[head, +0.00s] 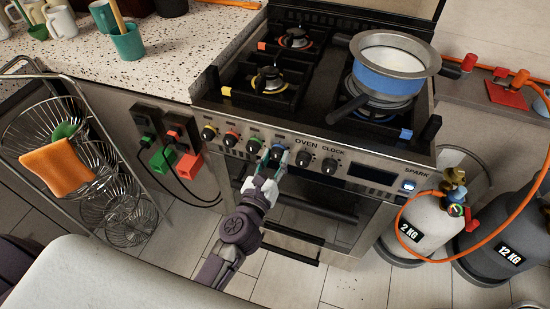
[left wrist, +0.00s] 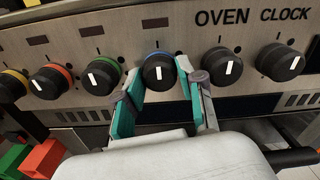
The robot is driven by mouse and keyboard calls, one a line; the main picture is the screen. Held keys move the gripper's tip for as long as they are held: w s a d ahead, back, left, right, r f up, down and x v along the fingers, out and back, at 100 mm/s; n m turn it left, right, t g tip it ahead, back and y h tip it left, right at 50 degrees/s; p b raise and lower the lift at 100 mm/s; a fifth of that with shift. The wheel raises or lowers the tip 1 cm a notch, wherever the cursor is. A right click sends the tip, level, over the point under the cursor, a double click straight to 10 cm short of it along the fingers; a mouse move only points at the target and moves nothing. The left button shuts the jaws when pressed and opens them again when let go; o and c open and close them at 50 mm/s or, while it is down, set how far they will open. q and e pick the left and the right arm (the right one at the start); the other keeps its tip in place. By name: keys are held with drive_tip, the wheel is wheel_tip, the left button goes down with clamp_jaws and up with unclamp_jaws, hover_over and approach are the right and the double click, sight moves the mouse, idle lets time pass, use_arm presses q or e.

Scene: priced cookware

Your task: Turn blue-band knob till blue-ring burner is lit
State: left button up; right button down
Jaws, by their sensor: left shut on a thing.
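The blue-band knob (left wrist: 159,70) is black with a blue ring and a white pointer line that stands upright. My left gripper (head: 275,160) is at this knob on the stove front, and in the left wrist view its teal-padded fingers (left wrist: 160,86) are shut on the knob's two sides. The blue-ring burner is mostly hidden under a pot with a blue band (head: 385,83) at the right of the hob. A blue marker (head: 406,134) sits at the hob's front edge there. I see no flame below the pot. My right gripper is not in view.
Yellow-, red- and green-band knobs (left wrist: 101,76) are left of the blue one; oven and clock knobs (left wrist: 222,66) are right. Gas cylinders (head: 430,225) with an orange hose stand at right. A wire basket rack (head: 110,205) stands at left.

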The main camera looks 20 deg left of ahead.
use_arm(q)
drive_tip(key=shift+m, duration=0.3)
drive_tip(key=m+p, duration=0.1)
drive_tip(key=m, duration=0.1)
drive_tip(key=shift+r+m, duration=0.15)
drive_tip(key=shift+m, duration=0.25)
drive_tip(key=m+p, duration=0.1)
drive_tip(key=m, duration=0.3)
drive_tip(key=shift+m+p, duration=0.3)
drive_tip(key=shift+p, duration=0.1)
drive_tip(key=m+p, duration=0.1)
drive_tip(key=m, duration=0.2)
drive_tip(key=shift+m, duration=0.3)
drive_tip(key=m+p, duration=0.2)
drive_tip(key=m, duration=0.2)
drive_tip(key=shift+m+p, duration=0.3)
drive_tip(key=shift+p, duration=0.05)
drive_tip(key=m+p, duration=0.3)
drive_tip(key=m, duration=0.3)
drive_tip(key=m+p, duration=0.2)
drive_tip(key=m, duration=0.3)
drive_tip(key=shift+m, duration=0.3)
